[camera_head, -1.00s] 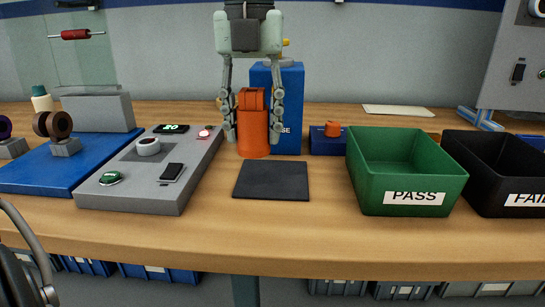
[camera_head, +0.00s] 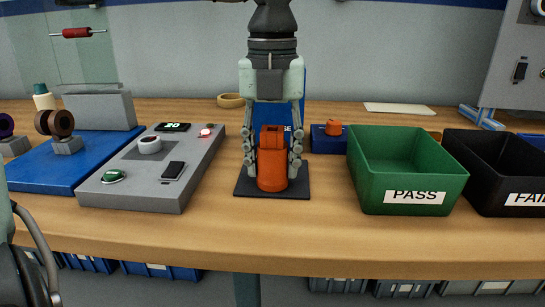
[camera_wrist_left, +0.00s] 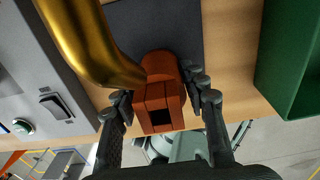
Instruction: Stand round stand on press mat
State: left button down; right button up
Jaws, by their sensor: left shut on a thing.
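The round stand (camera_head: 271,172) is an orange upright cylinder with a notched, blocky top. It is over the black press mat (camera_head: 243,189), upright, in the head view; I cannot tell whether its base touches the mat. My left gripper (camera_head: 272,160) points down from above, its fingers shut on either side of the stand. In the left wrist view the stand (camera_wrist_left: 158,105) sits between the two fingers, with the dark mat (camera_wrist_left: 185,25) beyond it. A gold curved tube hides part of that view. My right gripper is not in view.
The green PASS bin (camera_head: 408,165) and black FAIL bin (camera_head: 505,165) stand to the right. A grey panel (camera_head: 135,183) with buttons lies left of the mat. The table in front of the mat is clear.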

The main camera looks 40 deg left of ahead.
pick_arm(q)
jog(key=c, duration=0.8)
grip_release()
jog(key=shift+c, duration=0.2)
jog(key=shift+r, duration=0.6)
notch_tip(320, 180, up, 10)
jog(key=shift+f, duration=0.1)
jog(key=shift+r, duration=0.55)
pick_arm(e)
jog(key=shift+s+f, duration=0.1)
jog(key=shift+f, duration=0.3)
